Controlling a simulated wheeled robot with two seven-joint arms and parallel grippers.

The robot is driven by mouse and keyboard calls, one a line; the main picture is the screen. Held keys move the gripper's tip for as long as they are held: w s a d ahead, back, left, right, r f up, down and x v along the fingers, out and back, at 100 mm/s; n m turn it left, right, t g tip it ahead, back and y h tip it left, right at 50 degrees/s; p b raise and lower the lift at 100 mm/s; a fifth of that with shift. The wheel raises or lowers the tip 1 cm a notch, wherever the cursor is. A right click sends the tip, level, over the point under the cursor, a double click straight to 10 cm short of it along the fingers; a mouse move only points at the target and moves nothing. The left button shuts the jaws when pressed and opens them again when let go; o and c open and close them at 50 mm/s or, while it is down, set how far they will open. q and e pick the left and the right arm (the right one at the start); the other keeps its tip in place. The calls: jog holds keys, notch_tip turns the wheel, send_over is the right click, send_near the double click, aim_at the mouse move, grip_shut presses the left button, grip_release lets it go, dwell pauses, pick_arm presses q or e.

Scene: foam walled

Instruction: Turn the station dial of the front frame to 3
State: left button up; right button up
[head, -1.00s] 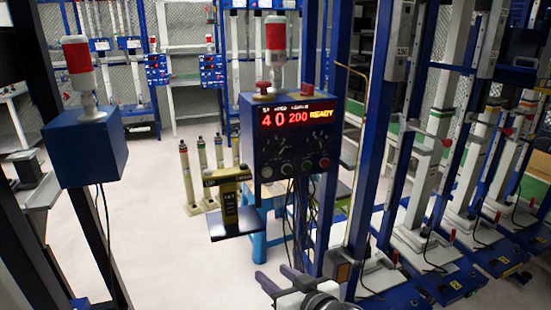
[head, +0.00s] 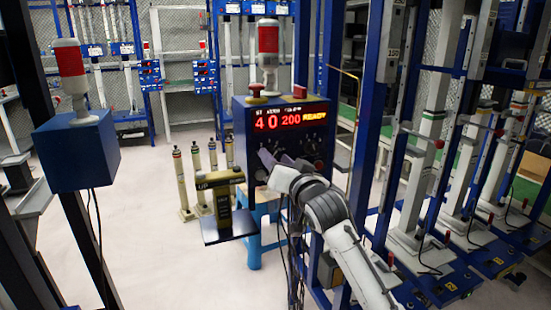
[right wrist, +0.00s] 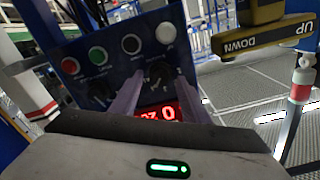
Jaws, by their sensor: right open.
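The control box (head: 240,128) of the front frame has a lit display (head: 290,120) with red "4", "0", "200" and yellow "READY". My right gripper (head: 267,172) is open in front of the left part of its panel and hides the left dial there. In the right wrist view, seen upside down, a black dial (right wrist: 158,76) lies between the two fingers (right wrist: 157,95); touching cannot be told. A second black dial (right wrist: 103,88) lies left of the fingers. Dial labels are too small to read. My left gripper is not in view.
Red, green, black and white buttons line the panel beside the dials, such as the green button (right wrist: 97,55). A yellow-and-black UP/DOWN piece (head: 220,180) stands just left of the box. A blue stool (head: 256,235) is below. Pale floor is free to the left.

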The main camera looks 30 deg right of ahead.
jog(key=shift+w+d, duration=0.15)
jog(key=shift+w, duration=0.35)
jog(key=c, duration=1.1)
jog(key=shift+o, duration=0.2)
